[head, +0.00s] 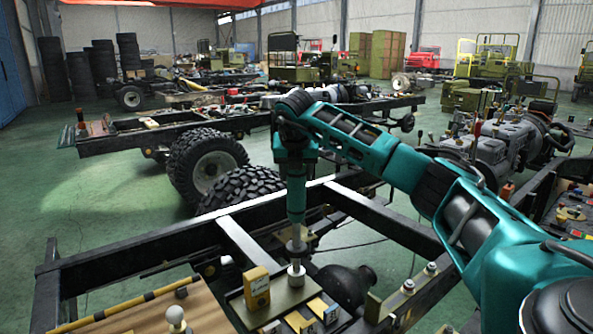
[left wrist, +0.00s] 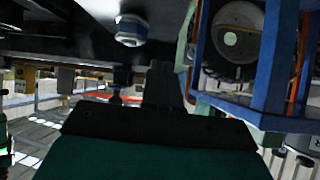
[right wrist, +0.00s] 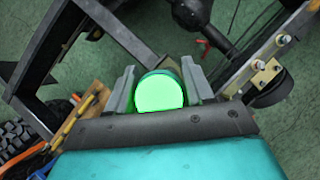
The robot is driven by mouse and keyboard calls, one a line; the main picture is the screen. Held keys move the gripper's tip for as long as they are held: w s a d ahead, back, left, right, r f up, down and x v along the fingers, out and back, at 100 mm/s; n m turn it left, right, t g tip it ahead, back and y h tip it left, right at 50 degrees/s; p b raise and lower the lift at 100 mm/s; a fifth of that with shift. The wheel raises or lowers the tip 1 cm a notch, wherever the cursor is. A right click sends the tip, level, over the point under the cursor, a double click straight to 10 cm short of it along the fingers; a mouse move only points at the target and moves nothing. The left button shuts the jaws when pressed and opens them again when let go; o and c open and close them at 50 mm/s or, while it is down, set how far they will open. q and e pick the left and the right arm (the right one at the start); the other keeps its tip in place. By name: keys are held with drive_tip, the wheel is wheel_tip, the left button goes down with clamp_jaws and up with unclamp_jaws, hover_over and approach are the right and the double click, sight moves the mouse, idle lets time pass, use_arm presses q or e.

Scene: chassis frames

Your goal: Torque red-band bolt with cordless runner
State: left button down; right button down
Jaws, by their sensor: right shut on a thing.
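My right gripper (head: 297,246) points straight down over the chassis frame in the head view. In the right wrist view the right gripper (right wrist: 160,88) is shut on a round body with a bright green glowing end (right wrist: 160,93), one finger on each side. This may be the cordless runner; its lower part is hidden. A silver cylinder (head: 296,274) shows right under the gripper in the head view. Bolts (head: 408,287) with pale heads sit on a rail to the right; I cannot make out a red band. My left gripper (left wrist: 163,85) appears shut and empty in the left wrist view.
A wooden board (head: 140,318) lies front left. Dark chassis rails (head: 110,270) surround the work area. Big tyres (head: 207,165) stand behind. A blue frame (left wrist: 285,60) is close to the left gripper.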

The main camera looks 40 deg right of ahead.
use_arm(q)
drive_tip(key=shift+r, duration=0.1)
use_arm(e)
drive_tip(key=shift+f, duration=0.1)
